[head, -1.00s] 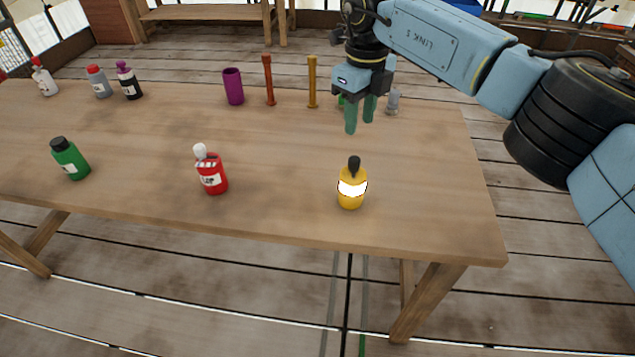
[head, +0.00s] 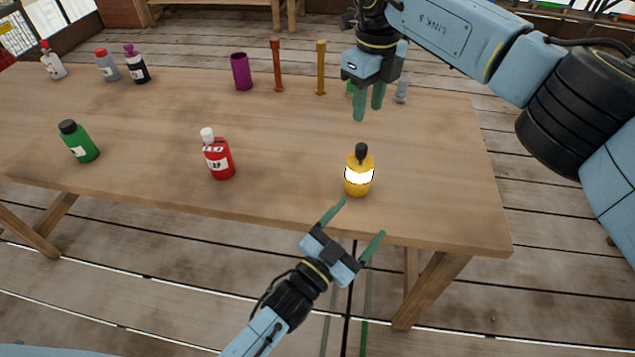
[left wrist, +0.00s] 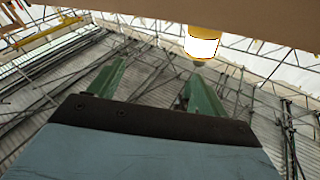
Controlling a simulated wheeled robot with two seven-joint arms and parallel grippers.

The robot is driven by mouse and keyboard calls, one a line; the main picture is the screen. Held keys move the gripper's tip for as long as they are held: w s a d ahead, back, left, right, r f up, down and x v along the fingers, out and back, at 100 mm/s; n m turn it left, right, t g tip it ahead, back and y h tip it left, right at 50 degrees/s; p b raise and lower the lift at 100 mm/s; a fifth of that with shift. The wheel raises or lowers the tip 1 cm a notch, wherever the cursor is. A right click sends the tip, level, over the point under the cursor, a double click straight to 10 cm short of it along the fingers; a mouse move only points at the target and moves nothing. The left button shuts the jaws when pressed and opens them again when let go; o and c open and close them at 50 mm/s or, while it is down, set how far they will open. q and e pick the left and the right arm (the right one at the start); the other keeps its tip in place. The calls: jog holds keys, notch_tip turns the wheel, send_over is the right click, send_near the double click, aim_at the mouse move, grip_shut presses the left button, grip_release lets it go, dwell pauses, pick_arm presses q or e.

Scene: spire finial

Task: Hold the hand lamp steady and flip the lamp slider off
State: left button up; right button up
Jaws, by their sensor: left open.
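The hand lamp (head: 359,187) is a small yellow body with a brightly glowing white band and a black top. It stands upright near the front edge of the table, towards its right end. My left gripper (head: 362,218) is open and empty, just in front of the table edge and close to the lamp. I cannot make out the slider. My right gripper (head: 369,104) is open above the back right of the table, behind the lamp.
The wooden table (head: 290,180) has clear room around the lamp. A red bottle (head: 219,160) and a green bottle (head: 79,142) stand to the left. A purple cup (head: 241,71), a red post (head: 277,66), a yellow post (head: 321,68) and a grey item (head: 402,91) stand along the back.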

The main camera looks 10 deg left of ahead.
aim_at(360, 172)
pick_arm(q)
jog(key=w+a+r+n+y, duration=0.1)
jog(key=w+a, duration=0.1)
jog(key=w+a+r+g+y, duration=0.1)
jog(key=w+a, duration=0.1)
jog(key=a, duration=0.1)
jog(key=w+a+r+n+g+y, duration=0.1)
jog(key=w+a, duration=0.1)
jog(key=shift+w+a+n, duration=0.15)
jog(key=shift+n, duration=0.15)
jog(key=shift+w+a+r+g, duration=0.15)
jog(key=shift+a+g, duration=0.15)
jog(key=shift+g, duration=0.2)
jog(key=shift+a+r+g, duration=0.15)
jog(key=shift+r+g, duration=0.15)
jog(key=shift+g, duration=0.3)
jog(key=w+d+f+g, duration=0.1)
jog(key=w+d, duration=0.1)
jog(key=w+d+f, duration=0.1)
jog(key=w+d, duration=0.2)
jog(key=w+d+f+m+g+h, duration=0.1)
jog(key=w+d+f, duration=0.1)
jog(key=d, duration=0.1)
jog(key=shift+w+g, duration=0.3)
jog(key=shift+w, duration=0.05)
